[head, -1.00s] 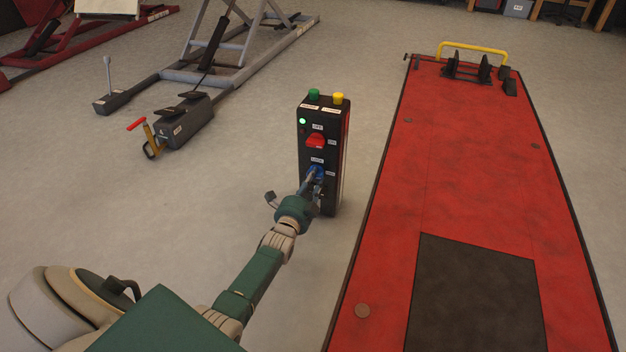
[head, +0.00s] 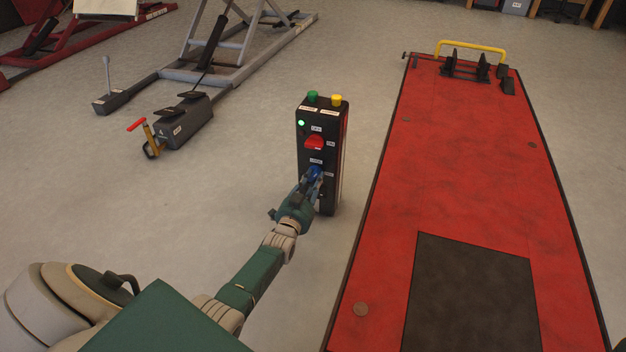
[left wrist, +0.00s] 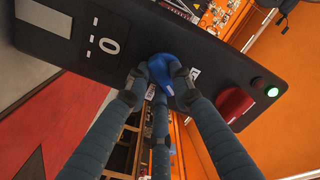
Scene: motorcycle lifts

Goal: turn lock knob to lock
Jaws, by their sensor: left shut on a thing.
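The blue lock knob (head: 315,173) is on the front of a black control post (head: 333,150), below a red knob (head: 316,142). My left gripper (head: 311,181) is at the blue knob, with its fingers closed around it. In the left wrist view the blue knob (left wrist: 162,70) sits between the fingertips (left wrist: 158,82), which hide part of it. The red knob (left wrist: 235,104) and a lit green lamp (left wrist: 272,91) are to its right there. My right gripper is not in view.
A green button (head: 312,96) and a yellow button (head: 336,100) top the post. A red lift platform (head: 470,160) lies close to the right of it. A grey lift (head: 235,70) with a pedal unit (head: 183,122) stands at the back left. Open floor lies between.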

